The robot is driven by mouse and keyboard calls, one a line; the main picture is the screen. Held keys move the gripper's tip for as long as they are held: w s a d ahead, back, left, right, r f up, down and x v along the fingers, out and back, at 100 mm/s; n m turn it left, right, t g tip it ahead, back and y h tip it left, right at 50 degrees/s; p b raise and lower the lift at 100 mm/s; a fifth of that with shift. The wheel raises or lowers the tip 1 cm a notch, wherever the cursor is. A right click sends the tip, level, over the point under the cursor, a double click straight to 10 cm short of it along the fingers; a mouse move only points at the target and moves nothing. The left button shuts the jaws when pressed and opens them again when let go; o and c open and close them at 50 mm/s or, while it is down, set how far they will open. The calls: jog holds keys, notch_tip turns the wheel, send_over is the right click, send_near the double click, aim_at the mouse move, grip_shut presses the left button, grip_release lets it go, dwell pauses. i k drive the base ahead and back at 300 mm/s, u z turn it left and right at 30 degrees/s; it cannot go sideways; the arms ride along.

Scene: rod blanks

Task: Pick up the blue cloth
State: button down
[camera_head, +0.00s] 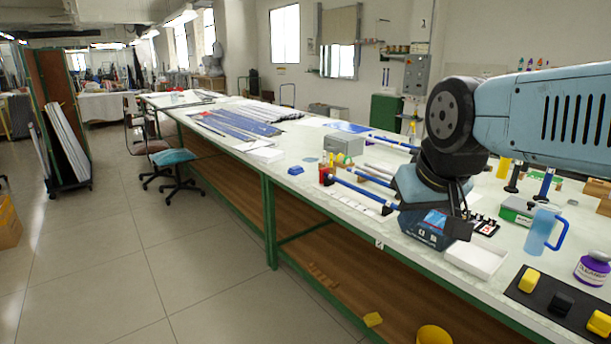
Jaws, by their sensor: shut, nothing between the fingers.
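No thing in view is plainly a blue cloth. A small blue piece (296,170) lies near the table's front edge, left of the grey box; it is too small to tell whether it is cloth. A flat blue sheet (347,127) lies farther back, and its material is also unclear. My gripper (458,230) hangs from my arm at the right, in front of a dark blue device (430,226). Its dark fingers look shut and empty, partly lost against the dark things behind. It is well to the right of both blue pieces.
The long table (460,262) holds a grey box (343,144), blue-ended rods (357,190), a white tray (476,260), a blue jug (541,230), a purple-capped jar (592,268) and a black mat (550,312) with blocks. A teal-seated chair (173,157) stands left; floor there is free.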

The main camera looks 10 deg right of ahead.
aim_at(295, 171)
jog(key=u, duration=0.2)
jog(key=i, duration=0.85)
jog(key=z, duration=0.05)
jog(key=k, duration=0.65)
jog(key=u, duration=0.3)
jog(key=i, duration=0.6)
jog(key=u, duration=0.55)
jog(key=i, duration=1.05)
jog(key=z, duration=0.35)
jog(key=i, duration=0.85)
jog(key=z, duration=0.85)
